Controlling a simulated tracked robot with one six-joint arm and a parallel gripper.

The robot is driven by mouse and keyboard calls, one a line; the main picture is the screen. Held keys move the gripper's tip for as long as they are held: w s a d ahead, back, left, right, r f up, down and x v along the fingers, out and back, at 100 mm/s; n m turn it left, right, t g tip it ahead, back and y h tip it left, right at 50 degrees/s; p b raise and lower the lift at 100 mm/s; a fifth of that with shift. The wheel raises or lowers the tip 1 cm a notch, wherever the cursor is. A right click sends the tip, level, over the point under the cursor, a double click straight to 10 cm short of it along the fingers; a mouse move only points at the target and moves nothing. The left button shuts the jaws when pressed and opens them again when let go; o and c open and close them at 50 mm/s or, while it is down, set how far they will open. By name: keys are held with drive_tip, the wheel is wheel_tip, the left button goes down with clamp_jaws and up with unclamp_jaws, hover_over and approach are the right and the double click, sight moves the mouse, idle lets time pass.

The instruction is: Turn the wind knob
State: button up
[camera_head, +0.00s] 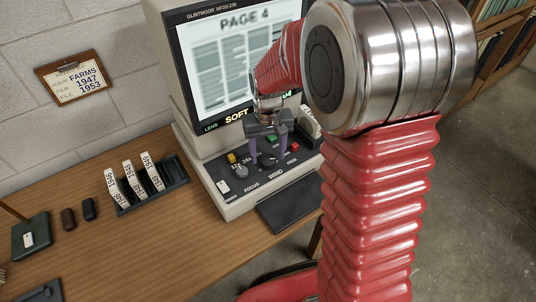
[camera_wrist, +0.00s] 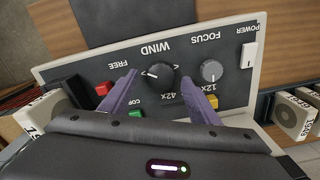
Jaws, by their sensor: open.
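The wind knob (camera_wrist: 160,75) is a black round dial with a white pointer line, under the upside-down label WIND in the wrist view. In the head view the knob is mostly hidden by my gripper, above the WIND label on the reader's sloped panel. My gripper (camera_wrist: 155,88) has two purple fingers, open, one on each side of the knob. The gripper also shows in the head view (camera_head: 269,161), pointing down at the panel.
The grey focus knob (camera_wrist: 211,71) sits beside the right finger. A red button (camera_wrist: 103,88), green button (camera_wrist: 135,112) and yellow button (camera_wrist: 212,101) are close by. The reader's screen (camera_head: 234,62) shows PAGE 4. A black rack (camera_head: 152,184) with several labelled reels stands left.

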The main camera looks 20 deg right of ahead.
sight(268, 157)
wheel_tip(268, 157, up, 13)
drive_tip(key=shift+f, duration=0.2)
idle(0.6)
drive_tip(key=s+r+t, duration=0.2)
drive_tip(key=s, duration=0.8)
drive_tip(key=s+r+t, duration=0.3)
drive_tip(key=s, duration=0.7)
drive_tip(key=shift+r+n+t, duration=0.3)
drive_tip(key=shift+r, duration=0.05)
idle(1.9)
